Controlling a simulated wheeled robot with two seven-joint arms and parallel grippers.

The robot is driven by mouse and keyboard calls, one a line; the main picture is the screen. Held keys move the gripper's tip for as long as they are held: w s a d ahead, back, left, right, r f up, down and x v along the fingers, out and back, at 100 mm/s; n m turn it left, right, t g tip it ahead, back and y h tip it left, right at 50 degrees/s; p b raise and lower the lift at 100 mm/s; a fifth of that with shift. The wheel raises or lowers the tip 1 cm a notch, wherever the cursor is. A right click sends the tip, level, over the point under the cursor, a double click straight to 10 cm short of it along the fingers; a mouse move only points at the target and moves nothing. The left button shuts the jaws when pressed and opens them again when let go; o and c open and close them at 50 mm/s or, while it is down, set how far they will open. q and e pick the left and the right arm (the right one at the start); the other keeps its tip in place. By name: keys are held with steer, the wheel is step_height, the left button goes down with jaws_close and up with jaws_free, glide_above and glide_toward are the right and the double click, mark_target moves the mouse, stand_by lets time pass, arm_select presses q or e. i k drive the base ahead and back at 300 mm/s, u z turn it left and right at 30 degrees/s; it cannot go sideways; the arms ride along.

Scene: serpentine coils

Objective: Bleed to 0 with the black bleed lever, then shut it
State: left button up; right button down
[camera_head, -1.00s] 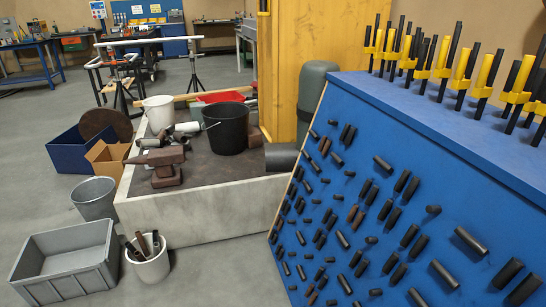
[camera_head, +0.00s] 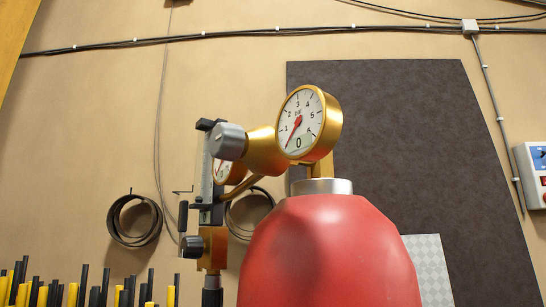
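A red gas cylinder (camera_head: 330,255) stands in the lower middle, with a brass regulator (camera_head: 266,153) on its grey neck. The regulator carries a grey knob (camera_head: 228,141) and a round brass-rimmed gauge (camera_head: 303,118) marked in bar. Its red needle points to the lower left, and a small window reads 0. A second gauge (camera_head: 223,171) is partly hidden behind the regulator. To the left stands an upright fixture with a brass block (camera_head: 213,248), a dark knob (camera_head: 191,245) and a short black bar (camera_head: 183,216). I cannot tell whether that bar is the bleed lever. Neither gripper is in view.
A dark panel (camera_head: 400,110) covers the wall behind the cylinder. Black coils (camera_head: 135,220) hang on the beige wall. Yellow and black upright tools (camera_head: 70,293) line the lower left. A control box (camera_head: 535,175) is at the right edge.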

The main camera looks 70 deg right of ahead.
mark_target(183, 210)
steer(key=u, duration=2.2)
steer(key=i, duration=0.5)
steer(key=z, duration=4.3)
steer(key=i, duration=0.5)
steer(key=u, duration=0.05)
steer(key=k, duration=0.6)
